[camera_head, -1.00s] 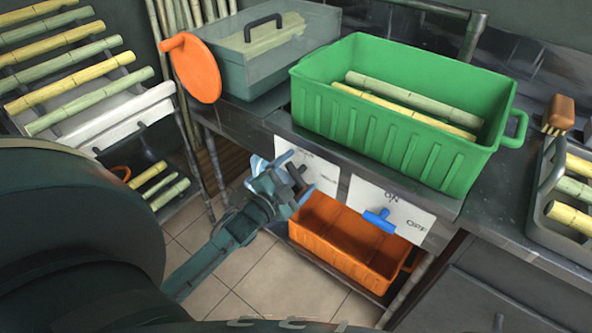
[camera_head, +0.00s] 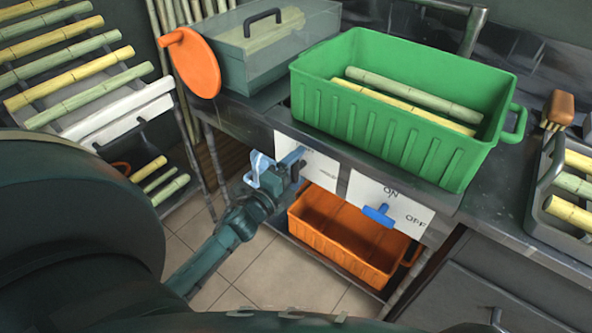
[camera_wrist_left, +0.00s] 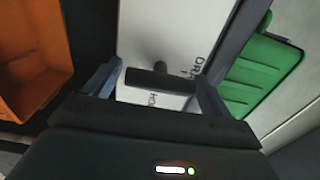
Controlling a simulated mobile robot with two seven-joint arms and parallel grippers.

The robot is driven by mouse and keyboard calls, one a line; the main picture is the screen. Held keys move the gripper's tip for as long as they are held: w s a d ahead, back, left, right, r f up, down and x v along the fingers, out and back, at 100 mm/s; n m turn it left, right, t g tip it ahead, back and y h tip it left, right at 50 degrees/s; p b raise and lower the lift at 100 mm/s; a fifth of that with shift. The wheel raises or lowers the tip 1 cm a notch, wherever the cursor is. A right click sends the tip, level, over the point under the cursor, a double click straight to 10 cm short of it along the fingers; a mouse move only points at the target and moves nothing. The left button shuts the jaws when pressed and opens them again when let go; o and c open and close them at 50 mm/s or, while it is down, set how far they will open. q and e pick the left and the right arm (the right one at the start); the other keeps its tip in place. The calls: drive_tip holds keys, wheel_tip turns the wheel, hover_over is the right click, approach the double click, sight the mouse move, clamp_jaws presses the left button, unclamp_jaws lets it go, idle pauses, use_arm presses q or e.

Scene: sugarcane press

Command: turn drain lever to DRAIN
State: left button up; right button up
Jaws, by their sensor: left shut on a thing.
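The drain lever (camera_wrist_left: 160,78) is a short dark bar on a white panel (camera_wrist_left: 135,35), seen in the left wrist view. The panel's lettering is partly cut off; "DRA" shows to the right of the lever and "HO" below it. My left gripper (camera_wrist_left: 157,88) is shut on the lever, with one blue-grey finger at each end of the bar. In the head view my left gripper (camera_head: 277,168) is at the left white panel (camera_head: 322,168), under the counter's front edge, and hides most of the lever. My right gripper is not in view.
A second white panel beside it carries a blue switch (camera_head: 380,215) marked ON and OFF. A green crate (camera_head: 395,135) with cane stands above on the counter. An orange bin (camera_head: 340,240) sits below the panels. A cane rack (camera_head: 75,70) is at the left.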

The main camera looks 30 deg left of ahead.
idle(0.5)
use_arm(q)
drive_tip(key=o, duration=0.9)
drive_tip(key=shift+c, duration=0.2)
drive_tip(key=shift+s, duration=0.1)
drive_tip(key=s+a, duration=0.1)
drive_tip(key=s, duration=1.2)
